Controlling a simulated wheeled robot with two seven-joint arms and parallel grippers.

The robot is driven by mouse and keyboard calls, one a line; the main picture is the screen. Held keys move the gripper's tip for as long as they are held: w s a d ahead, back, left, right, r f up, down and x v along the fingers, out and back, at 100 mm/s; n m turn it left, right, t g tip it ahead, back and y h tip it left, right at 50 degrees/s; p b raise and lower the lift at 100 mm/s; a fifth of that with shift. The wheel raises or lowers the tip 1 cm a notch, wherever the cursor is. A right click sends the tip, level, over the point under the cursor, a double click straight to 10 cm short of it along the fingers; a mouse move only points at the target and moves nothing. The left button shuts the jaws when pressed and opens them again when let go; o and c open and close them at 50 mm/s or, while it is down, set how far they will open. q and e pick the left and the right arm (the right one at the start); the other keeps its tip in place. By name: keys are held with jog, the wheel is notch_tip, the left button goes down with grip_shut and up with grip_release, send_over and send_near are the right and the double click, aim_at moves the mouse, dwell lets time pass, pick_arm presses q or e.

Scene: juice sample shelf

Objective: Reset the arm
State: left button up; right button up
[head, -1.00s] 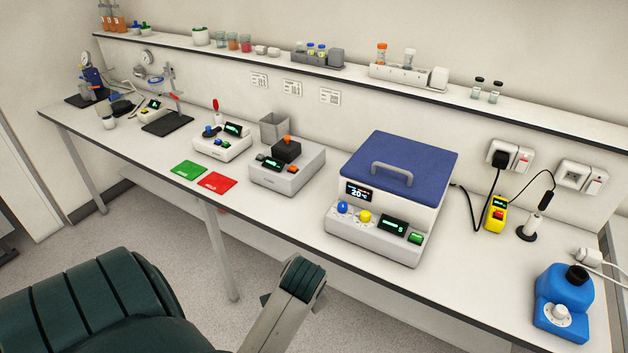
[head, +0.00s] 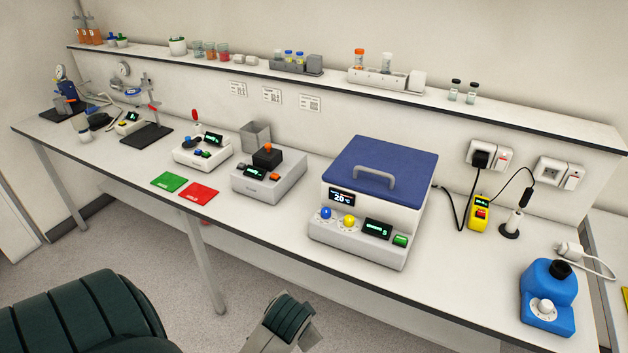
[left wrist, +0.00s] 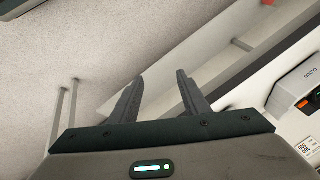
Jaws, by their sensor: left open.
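My left gripper (left wrist: 160,80) is open in the left wrist view. Its two dark fingers stand apart with nothing between them, over the pale floor and beside the bench's edge. In the head view, part of my arm (head: 284,322) shows at the bottom middle, in front of the bench and apart from it; no fingertips can be made out there. My right gripper is not in view.
A shelf (head: 230,67) with vials runs behind. The floor (head: 150,250) in front is clear.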

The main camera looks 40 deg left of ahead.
pick_arm(q)
jog(key=s+d+f+g+h+b, duration=0.1)
jog(key=s+d+f+b, duration=0.1)
jog(key=f, duration=1)
jog(key=s+d+f+b, duration=0.2)
jog(key=f+b, duration=0.1)
jog(key=f, duration=0.9)
jog(key=s+d+f+g+h+b, duration=0.1)
jog(key=s+d+f+b, duration=0.15)
jog(key=f, duration=0.95)
jog(key=s+d+f+g+b, duration=0.1)
jog(key=s+f+b, duration=0.1)
jog(key=s+f, duration=0.9)
jog(key=s+d+f+h+b, duration=0.1)
jog(key=s+f+b, duration=0.2)
jog(key=s+f, duration=0.9)
jog(key=s, duration=0.4)
jog(key=shift+s+d+f+g+b, duration=0.2)
jog(key=shift+d+g+b, duration=0.1)
jog(key=shift+g, duration=0.1)
jog(key=shift+a, duration=0.1)
